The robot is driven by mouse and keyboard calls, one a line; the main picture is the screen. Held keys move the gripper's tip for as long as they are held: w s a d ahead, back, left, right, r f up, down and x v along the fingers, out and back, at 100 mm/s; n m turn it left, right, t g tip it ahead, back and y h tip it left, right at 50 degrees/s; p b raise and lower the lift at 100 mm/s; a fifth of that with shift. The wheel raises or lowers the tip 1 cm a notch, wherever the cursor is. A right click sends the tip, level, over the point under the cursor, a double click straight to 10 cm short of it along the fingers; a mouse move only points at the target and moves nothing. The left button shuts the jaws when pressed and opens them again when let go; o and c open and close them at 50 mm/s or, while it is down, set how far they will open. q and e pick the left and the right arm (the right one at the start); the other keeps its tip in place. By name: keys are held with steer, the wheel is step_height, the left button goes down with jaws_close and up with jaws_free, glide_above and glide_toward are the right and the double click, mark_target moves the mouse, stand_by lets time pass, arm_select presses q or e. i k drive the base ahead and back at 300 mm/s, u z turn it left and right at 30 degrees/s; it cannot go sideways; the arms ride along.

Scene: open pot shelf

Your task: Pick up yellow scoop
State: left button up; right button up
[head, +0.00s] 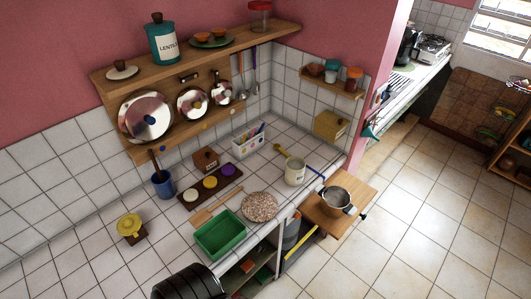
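A second yellow thing (130,224), wide and round with a knob-like top, sits on a small brown block at the counter's left. A black ribbed part of my own arm shows at the bottom edge. No gripper fingers show, so I see neither gripper.
Pan shelf (190,118) hangs behind.

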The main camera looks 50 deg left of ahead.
mark_target(277, 147)
steer(key=u, duration=0.75)
steer(key=i, duration=0.35)
